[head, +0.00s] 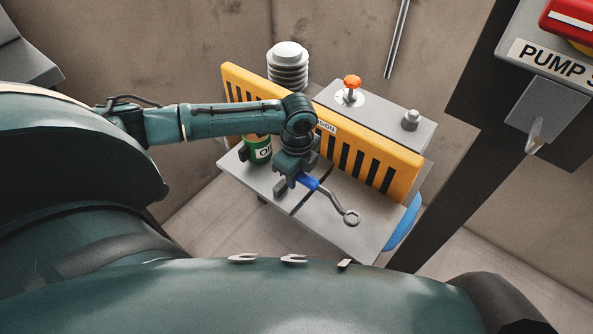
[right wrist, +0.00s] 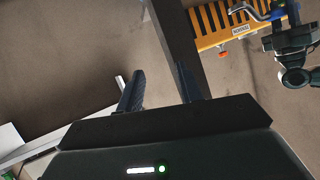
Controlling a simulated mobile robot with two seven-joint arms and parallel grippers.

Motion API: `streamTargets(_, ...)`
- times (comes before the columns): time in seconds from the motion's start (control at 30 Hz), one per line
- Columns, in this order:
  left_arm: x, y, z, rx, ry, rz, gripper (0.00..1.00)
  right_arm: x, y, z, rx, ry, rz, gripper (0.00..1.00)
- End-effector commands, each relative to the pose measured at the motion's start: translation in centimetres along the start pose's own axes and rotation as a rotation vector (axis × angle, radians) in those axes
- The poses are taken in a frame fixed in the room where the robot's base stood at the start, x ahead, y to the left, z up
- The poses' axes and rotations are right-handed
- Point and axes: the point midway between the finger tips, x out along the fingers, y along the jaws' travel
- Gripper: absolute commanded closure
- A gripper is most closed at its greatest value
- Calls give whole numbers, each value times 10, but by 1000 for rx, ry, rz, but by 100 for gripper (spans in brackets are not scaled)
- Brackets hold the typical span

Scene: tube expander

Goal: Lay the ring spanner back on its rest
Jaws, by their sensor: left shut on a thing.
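The ring spanner (head: 351,217), with a blue handle and a grey shank ending in a ring, is held by my left gripper (head: 296,187). The gripper is shut on the blue handle, above a grey plate (head: 258,182); the ring points to the lower right. I cannot tell whether the spanner touches the plate. Small grey prongs (head: 293,259) show past the edge of my body; I cannot tell whether they are the spanner's rest. In the right wrist view my right gripper (right wrist: 160,72) has its fingers apart and empty. My left arm shows there at the upper right.
A yellow black-slotted guard (head: 372,160) stands behind the plate. A green can (head: 258,150) is left of the gripper. An orange knob (head: 352,82) and a ribbed grey cylinder (head: 288,66) are behind the guard. A pump control box (head: 550,60) is at the upper right.

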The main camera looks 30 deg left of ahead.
Motion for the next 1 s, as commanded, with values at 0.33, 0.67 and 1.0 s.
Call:
streamTargets(0.33,35,0,-1,0,1,1,100,8,2,5,-9,19,3,64)
streamTargets(0.67,58,0,-1,0,1,0,100,-3,8,1,-19,57,20,64)
streamTargets(1.0,59,0,-2,0,1,-1,100,-5,8,2,-22,56,20,64)
